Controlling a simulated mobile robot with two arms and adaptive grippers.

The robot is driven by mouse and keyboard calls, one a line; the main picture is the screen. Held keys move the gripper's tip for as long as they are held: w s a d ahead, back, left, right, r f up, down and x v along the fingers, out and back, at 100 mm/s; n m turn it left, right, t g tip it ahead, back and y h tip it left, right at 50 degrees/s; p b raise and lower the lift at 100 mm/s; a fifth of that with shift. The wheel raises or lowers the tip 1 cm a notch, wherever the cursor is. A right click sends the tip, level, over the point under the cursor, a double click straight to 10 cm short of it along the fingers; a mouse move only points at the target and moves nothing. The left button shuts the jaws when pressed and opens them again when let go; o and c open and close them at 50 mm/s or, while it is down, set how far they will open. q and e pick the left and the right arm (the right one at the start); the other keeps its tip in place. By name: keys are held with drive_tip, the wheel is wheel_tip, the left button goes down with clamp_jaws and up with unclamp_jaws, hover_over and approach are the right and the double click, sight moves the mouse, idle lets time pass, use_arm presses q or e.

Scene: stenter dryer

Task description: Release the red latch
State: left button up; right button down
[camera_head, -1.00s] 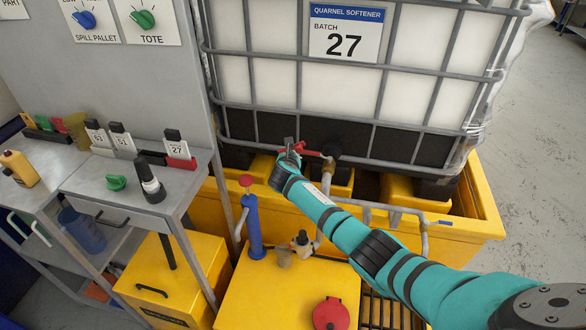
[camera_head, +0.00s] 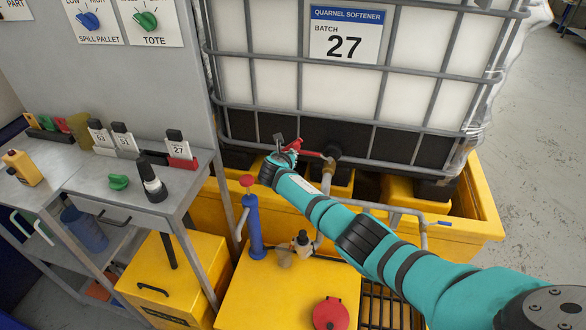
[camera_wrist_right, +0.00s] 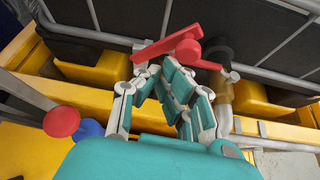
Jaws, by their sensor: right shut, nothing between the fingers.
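The red latch (camera_wrist_right: 168,45) is a flat red lever with a round hub at the tote valve. In the head view the red latch (camera_head: 293,146) shows just beyond my right gripper (camera_head: 280,148). In the wrist view my right gripper (camera_wrist_right: 150,72) is shut and empty, with its fingertips right at the latch's near edge. I cannot tell whether they touch it. The valve's grey pipe (camera_head: 327,178) drops to the right of the gripper. My left gripper is not in view.
The caged tote (camera_head: 345,45) stands in a yellow spill pallet (camera_head: 478,222). A blue hand pump (camera_head: 254,228) with a red knob stands at left of my arm. A grey bench (camera_head: 125,208) with bottles is farther left. Floor at the right is clear.

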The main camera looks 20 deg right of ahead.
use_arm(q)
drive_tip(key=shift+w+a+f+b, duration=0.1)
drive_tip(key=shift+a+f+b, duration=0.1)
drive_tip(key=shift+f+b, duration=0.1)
use_arm(e)
drive_tip(key=shift+w+a+r+n+g+h, duration=0.45)
drive_tip(key=shift+n+g+h, duration=0.2)
drive_tip(key=shift+n, duration=0.25)
idle(0.4)
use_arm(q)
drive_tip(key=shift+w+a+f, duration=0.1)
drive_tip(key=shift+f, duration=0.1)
use_arm(e)
drive_tip(key=shift+w+a+r+n+h, duration=0.15)
drive_tip(key=shift+a+n+h, duration=0.05)
drive_tip(key=shift+n+h, duration=0.3)
idle(0.4)
use_arm(q)
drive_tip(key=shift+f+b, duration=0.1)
drive_tip(key=shift+b, duration=0.2)
use_arm(e)
drive_tip(key=shift+a, duration=0.15)
idle(1.3)
drive_tip(key=shift+w+r, duration=0.1)
drive_tip(key=shift+r, duration=0.1)
